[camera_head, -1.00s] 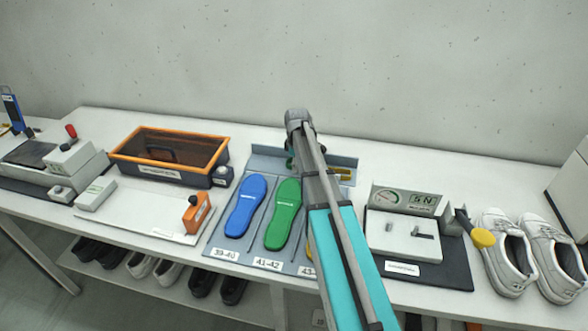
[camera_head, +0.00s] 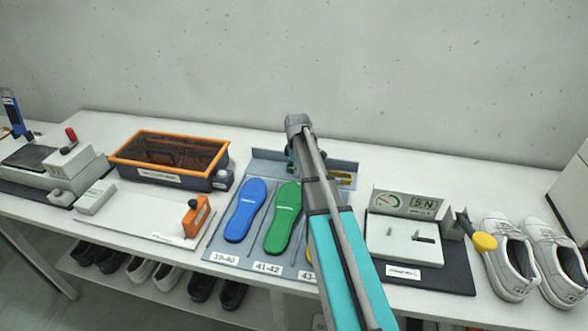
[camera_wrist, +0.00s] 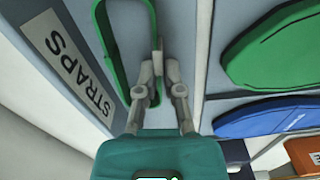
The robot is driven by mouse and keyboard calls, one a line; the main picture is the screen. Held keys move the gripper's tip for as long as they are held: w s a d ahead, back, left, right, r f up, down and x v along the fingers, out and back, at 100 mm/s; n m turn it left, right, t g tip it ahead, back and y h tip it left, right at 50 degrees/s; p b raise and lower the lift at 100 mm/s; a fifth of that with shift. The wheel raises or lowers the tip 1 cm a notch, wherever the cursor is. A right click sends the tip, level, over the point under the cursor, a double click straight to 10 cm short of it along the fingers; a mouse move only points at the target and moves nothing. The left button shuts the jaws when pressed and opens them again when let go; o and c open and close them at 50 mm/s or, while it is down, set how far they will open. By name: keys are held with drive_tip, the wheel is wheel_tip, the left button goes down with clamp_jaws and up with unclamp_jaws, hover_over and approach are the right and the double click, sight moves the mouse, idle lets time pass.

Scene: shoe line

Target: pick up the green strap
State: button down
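The green strap (camera_wrist: 103,33) is a closed loop in the wrist view. It lies against the grey panel labelled STRAPS, beside a small grey peg. My gripper (camera_wrist: 159,68) has its two grey fingers apart at the loop's right side, and part of the strap shows between them. I see no clear sign that the fingers press on it. In the head view my arm hides the fingers and most of the strap.
A blue insole (camera_head: 245,208) and a green insole (camera_head: 283,217) lie on the grey rack left of my arm. An orange-rimmed tray (camera_head: 170,138) stands farther left. A gauge device (camera_head: 405,204) and white shoes (camera_head: 507,262) stand right. The wall is close behind.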

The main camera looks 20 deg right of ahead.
drive_tip(key=shift+r, duration=0.2)
idle(0.5)
wheel_tip(320, 180, up, 2)
drive_tip(key=p, duration=0.2)
drive_tip(key=shift+r+p, duration=0.1)
drive_tip(key=shift+p, duration=0.2)
drive_tip(key=s+d+r+p, duration=0.5)
drive_tip(key=s+r+p, duration=0.5)
drive_tip(key=s, duration=0.3)
drive_tip(key=shift+r, duration=0.2)
drive_tip(key=shift+r+p, duration=0.1)
drive_tip(key=shift+p, duration=0.2)
